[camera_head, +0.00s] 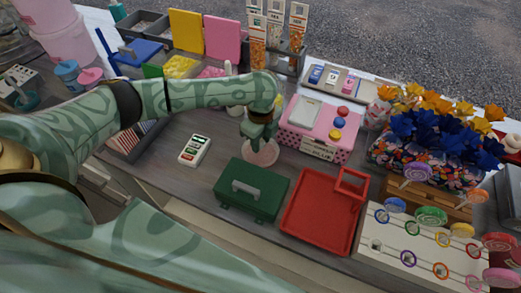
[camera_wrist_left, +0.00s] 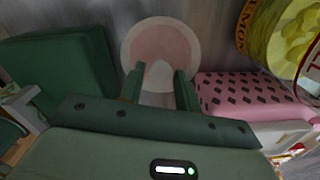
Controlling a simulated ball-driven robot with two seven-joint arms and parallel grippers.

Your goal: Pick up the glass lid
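The glass lid seems to be the pale pink, see-through round disc (camera_head: 262,155) on the counter just below my left gripper (camera_head: 259,135). In the left wrist view the disc (camera_wrist_left: 160,38) has a pale rim and a whitish knob-like part (camera_wrist_left: 158,76). My left gripper's two green fingers (camera_wrist_left: 159,88) stand apart, one on each side of this whitish part. I see no clear contact between fingers and knob. The lower part of the knob is hidden by the gripper. My right gripper is in neither view.
A green box with a grey handle (camera_head: 259,188) stands close in front of the disc, and a pink box (camera_head: 305,143) close to its right. A red tray (camera_head: 310,218) lies front right. A white device with buttons (camera_head: 194,150) is to the left, with bare counter between.

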